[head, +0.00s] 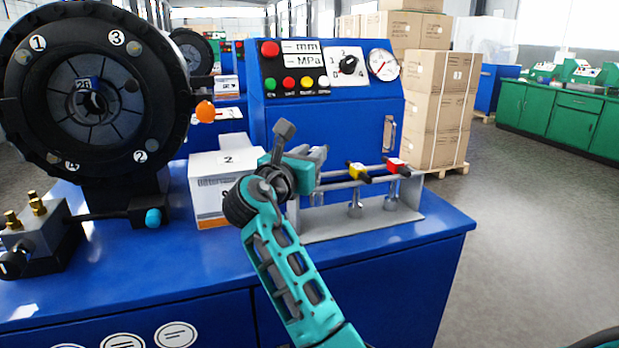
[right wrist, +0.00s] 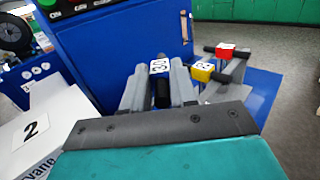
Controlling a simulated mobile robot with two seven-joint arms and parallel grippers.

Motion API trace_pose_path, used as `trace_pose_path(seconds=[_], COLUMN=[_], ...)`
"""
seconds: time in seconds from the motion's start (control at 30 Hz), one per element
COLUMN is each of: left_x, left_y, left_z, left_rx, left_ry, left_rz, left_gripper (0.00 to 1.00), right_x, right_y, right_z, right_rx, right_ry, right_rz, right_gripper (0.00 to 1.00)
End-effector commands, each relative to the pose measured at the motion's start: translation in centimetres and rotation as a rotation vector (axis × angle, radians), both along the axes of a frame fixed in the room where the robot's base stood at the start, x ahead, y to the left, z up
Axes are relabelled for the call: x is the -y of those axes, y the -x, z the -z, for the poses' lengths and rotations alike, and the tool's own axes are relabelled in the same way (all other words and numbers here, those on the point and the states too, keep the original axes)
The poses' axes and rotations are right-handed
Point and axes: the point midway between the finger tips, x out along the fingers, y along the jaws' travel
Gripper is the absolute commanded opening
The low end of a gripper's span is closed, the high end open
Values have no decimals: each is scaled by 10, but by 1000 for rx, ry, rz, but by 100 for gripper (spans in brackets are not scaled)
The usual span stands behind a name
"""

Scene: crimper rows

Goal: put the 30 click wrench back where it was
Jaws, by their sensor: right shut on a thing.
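My right gripper (head: 318,153) is at the left end of the grey wrench rack (head: 345,229) on the blue bench. In the right wrist view its two grey fingers (right wrist: 160,92) are shut on the dark handle of the 30 click wrench, whose white "30" tag (right wrist: 159,66) shows between the tips. In the head view the gripper hides most of this wrench; I cannot tell whether it is seated in the rack. A yellow-tagged wrench (head: 357,170) and a red-tagged wrench (head: 397,166) hang upright in the rack to the right. My left gripper is not in view.
A white box marked 2 (head: 212,197) stands left of the rack. The black crimper (head: 90,90) fills the bench's left side. The blue control cabinet (head: 325,115) rises close behind the rack. The bench's right front corner (head: 440,228) is clear.

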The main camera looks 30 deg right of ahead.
Motion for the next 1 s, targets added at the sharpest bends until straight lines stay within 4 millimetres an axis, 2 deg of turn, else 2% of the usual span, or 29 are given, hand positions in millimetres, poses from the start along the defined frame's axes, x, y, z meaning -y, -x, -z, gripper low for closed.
trace_pose_path(seconds=[0.1, 0.23, 0.7, 0.73, 1.0], left_x=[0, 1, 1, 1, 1], left_y=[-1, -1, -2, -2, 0], left_z=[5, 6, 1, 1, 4], left_rx=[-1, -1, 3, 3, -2], left_ry=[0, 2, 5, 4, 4], left_rz=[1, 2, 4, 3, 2], left_gripper=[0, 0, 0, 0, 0], right_x=[0, 0, 0, 0, 0], right_y=[0, 0, 0, 0, 0], right_z=[21, 37, 41, 43, 43], right_rx=[-4, -1, -1, -2, -2], right_ry=[3, 2, 3, 0, 0], right_rz=[0, 0, 0, 0, 0], right_gripper=[0, 0, 0, 29, 52])
